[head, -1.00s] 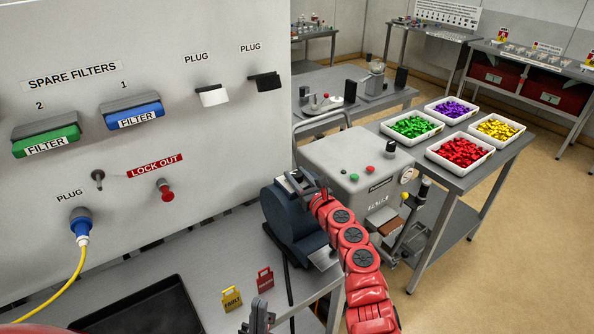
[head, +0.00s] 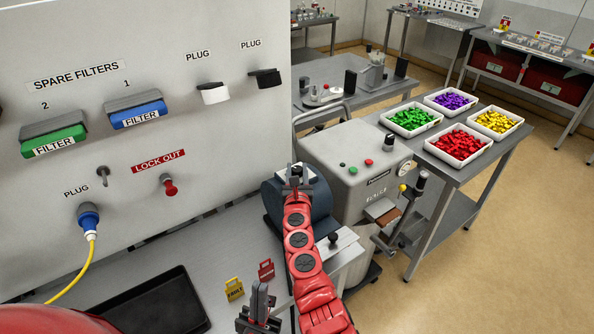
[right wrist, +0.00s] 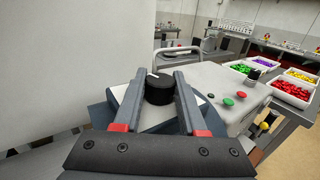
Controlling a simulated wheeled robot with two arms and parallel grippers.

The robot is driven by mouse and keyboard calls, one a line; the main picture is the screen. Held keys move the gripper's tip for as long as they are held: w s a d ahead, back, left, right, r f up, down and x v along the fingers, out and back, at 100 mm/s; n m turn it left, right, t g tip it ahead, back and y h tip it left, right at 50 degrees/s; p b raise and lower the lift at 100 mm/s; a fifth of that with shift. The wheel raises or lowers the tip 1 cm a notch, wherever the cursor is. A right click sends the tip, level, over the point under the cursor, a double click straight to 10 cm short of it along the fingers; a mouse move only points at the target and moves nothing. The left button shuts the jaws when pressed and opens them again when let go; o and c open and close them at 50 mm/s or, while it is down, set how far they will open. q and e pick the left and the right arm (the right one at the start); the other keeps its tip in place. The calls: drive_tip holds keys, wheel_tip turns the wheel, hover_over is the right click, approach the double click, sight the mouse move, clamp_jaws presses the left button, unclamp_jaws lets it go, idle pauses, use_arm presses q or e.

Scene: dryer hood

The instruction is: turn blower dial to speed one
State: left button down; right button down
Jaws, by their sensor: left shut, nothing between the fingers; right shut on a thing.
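The blower (head: 322,200) is a dark blue rounded housing on the bench, with a pale plate on top. Its black dial (right wrist: 159,90) stands on that plate in the right wrist view, with a white mark near its far left edge. My right gripper (head: 295,172) is over the blower top. In the right wrist view its two fingers (right wrist: 166,80) are shut on the dial, one on each side. The dial is mostly hidden by the gripper in the head view. My left gripper (head: 261,292) is shut and empty, low in front of the bench.
A grey panel (head: 230,120) with filters, plugs and a lock-out knob rises at left. A black tray (head: 165,305) and two tags (head: 266,270) are on the bench. A grey machine (head: 365,165) stands just right of the blower. Trays of coloured pieces are beyond it.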

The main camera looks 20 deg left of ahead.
drive_tip(key=shift+f, duration=0.1)
drive_tip(key=shift+c, duration=2.4)
unclamp_jaws()
drive_tip(key=shift+s+p, duration=0.4)
drive_tip(key=shift+p, duration=0.2)
drive_tip(key=p+v, duration=0.1)
drive_tip(key=v, duration=0.1)
drive_tip(key=p+v, duration=0.3)
drive_tip(key=v, duration=0.2)
drive_tip(key=shift+s+r+p, duration=0.1)
drive_tip(key=shift+r+p, duration=0.2)
drive_tip(key=shift+p, duration=0.1)
drive_tip(key=v, duration=0.9)
drive_tip(key=shift+s+d+f+b, duration=0.15)
drive_tip(key=shift+s+f+b, duration=0.05)
drive_tip(key=shift+b, duration=0.15)
